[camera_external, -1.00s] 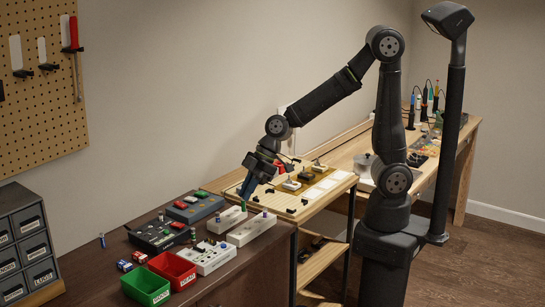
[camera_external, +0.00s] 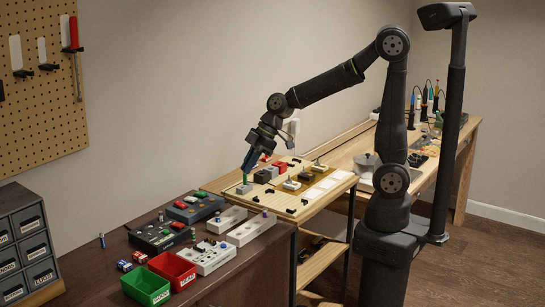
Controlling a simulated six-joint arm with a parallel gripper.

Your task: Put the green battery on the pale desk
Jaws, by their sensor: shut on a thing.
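My gripper (camera_external: 249,164) is shut on the green battery (camera_external: 245,179), a small upright cylinder. The battery's lower end is over a small grey block (camera_external: 244,189) near the left end of the pale desk (camera_external: 222,187). I cannot tell whether the battery touches the block. The pale desk is light wood and stands beside a dark bench (camera_external: 205,282).
Red, dark and white pieces (camera_external: 291,185) and small black clips crowd the pale desk.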

